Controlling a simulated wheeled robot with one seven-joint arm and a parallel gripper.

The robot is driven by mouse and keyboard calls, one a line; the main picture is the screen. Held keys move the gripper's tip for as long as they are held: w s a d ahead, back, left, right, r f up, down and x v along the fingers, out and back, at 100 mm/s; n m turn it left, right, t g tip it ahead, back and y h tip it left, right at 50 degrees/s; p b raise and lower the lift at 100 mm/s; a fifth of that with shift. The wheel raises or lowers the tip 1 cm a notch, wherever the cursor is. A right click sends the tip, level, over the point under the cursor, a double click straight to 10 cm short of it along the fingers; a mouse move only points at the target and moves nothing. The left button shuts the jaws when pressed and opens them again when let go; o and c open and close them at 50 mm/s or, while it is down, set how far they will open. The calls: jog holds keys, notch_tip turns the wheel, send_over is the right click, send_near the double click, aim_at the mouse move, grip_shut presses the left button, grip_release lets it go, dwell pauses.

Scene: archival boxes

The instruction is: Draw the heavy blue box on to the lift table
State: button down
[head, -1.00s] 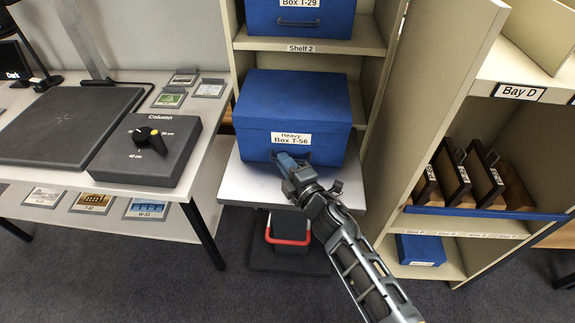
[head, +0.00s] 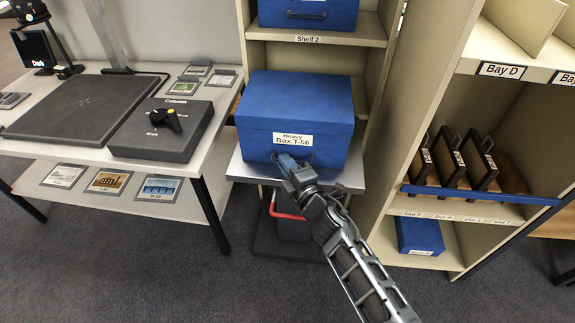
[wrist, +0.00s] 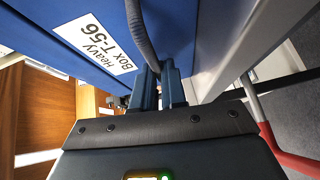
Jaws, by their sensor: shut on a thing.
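The heavy blue box (head: 318,100), labelled "Heavy Box T-56", rests on the pale top of the lift table (head: 248,173). Its front stands near the table's front edge; whether its rear still reaches into the shelf unit is hidden. My gripper (head: 287,164) is shut on the dark handle at the box's lower front. In the wrist view the fingers (wrist: 160,85) close around the handle (wrist: 142,38), beside the box label. The lift table's red bar (head: 284,211) is partly hidden by my arm.
A desk with a column control box (head: 165,130) stands close on the left, its dark leg near the lift table. The Bay D rack (head: 400,225) stands close on the right. Another blue box (head: 310,12) sits on Shelf 2 above. Carpet in front is open.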

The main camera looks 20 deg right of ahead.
jog(key=shift+s+a+f, duration=0.1)
jog(key=shift+f, duration=0.1)
jog(key=c, duration=1.1)
grip_release()
jog(key=shift+r, duration=0.15)
jog(key=s+d+p, duration=0.1)
jog(key=s+p, duration=0.1)
jog(key=s, duration=0.5)
jog(key=shift+s+d+r, duration=0.2)
jog(key=shift+s, duration=0.1)
